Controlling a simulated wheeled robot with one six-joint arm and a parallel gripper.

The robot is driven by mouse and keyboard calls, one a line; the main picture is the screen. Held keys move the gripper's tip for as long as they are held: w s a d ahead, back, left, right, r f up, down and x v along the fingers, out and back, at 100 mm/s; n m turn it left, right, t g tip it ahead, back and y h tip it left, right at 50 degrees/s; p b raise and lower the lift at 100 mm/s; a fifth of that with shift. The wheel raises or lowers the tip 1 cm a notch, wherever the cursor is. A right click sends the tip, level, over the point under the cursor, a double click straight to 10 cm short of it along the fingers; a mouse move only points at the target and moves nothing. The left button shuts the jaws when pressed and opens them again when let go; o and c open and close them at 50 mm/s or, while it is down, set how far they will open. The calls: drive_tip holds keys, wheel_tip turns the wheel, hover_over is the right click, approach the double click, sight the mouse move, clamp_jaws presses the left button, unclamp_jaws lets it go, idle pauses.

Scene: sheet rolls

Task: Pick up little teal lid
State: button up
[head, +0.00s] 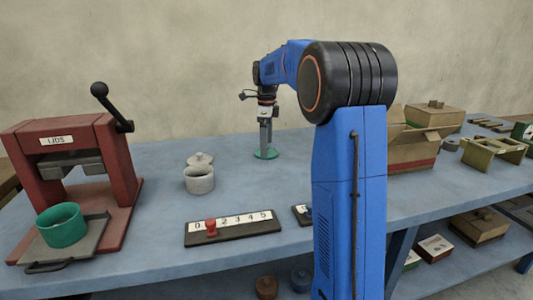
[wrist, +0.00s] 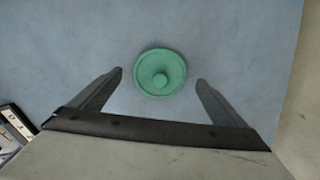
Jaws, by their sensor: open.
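The teal lid (head: 266,154) lies flat on the blue table, directly below my gripper in the head view. My gripper (head: 265,142) points straight down in the head view. In the wrist view my gripper (wrist: 159,78) has its two fingers spread wide, with nothing between them. The height between the fingertips and the lid is hard to tell.
A grey pot with a lid (head: 199,178) stands left of the lid. A red press (head: 75,160) with a teal ring (head: 62,225) is at far left. A number board (head: 232,226) lies in front, and a cardboard box (head: 412,145) stands right. The table around the lid is clear.

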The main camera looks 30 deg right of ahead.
drive_tip(key=shift+f, duration=0.6)
drive_tip(key=c, duration=1.1)
wheel_tip(320, 180, up, 10)
drive_tip(key=shift+c, duration=0.3)
drive_tip(key=shift+s, duration=0.1)
